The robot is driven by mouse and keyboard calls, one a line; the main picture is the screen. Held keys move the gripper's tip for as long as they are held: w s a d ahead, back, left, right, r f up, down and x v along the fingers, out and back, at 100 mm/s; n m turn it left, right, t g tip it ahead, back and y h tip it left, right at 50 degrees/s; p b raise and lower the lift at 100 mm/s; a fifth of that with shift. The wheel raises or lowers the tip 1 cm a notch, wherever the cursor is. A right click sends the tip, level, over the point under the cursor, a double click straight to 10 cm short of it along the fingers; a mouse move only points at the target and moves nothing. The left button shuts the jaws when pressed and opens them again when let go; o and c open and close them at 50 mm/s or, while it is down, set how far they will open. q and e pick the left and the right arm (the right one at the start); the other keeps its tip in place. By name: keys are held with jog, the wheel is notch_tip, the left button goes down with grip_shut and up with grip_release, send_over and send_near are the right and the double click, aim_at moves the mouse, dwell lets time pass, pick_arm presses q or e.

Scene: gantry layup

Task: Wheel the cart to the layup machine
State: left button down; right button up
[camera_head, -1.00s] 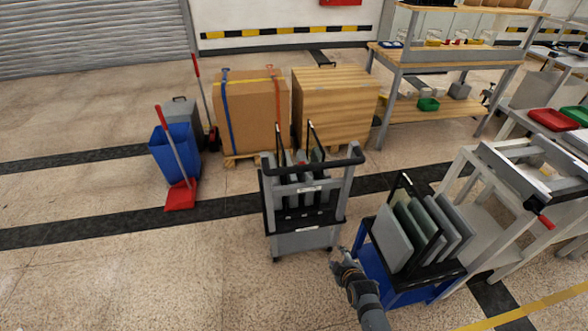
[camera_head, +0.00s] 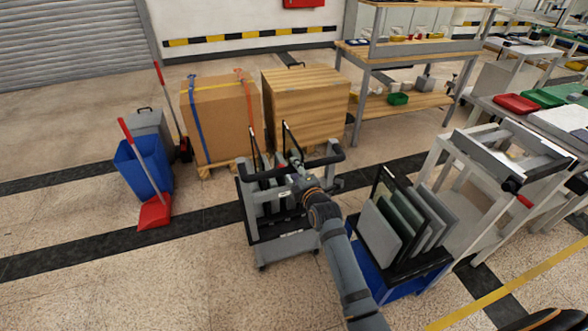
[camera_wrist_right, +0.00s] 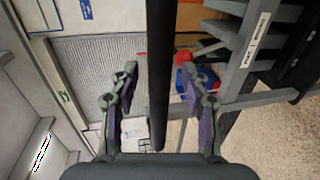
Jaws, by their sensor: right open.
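The grey cart (camera_head: 287,248) stands on the floor in the middle of the head view. It has a black push handle (camera_head: 333,156) and holds several upright panels. My right gripper (camera_head: 301,182) is at the cart's handle end, and my forearm hides part of the cart. In the right wrist view the open fingers (camera_wrist_right: 158,80) with purple pads stand on either side of a black bar (camera_wrist_right: 160,60), with gaps on both sides. My left gripper is not in view. I cannot tell which structure is the layup machine.
A blue cart (camera_head: 408,284) with tilted panels stands close on the right, beside a pale metal frame (camera_head: 446,190). Behind are a cardboard box (camera_head: 228,125), a wooden crate (camera_head: 305,108) and a workbench (camera_head: 366,62). A blue bin (camera_head: 143,168) and red dustpan (camera_head: 154,212) stand left. Floor at front left is clear.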

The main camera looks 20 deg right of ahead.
jog(key=shift+w+f, duration=0.2)
jog(key=shift+w, duration=0.75)
grip_shut()
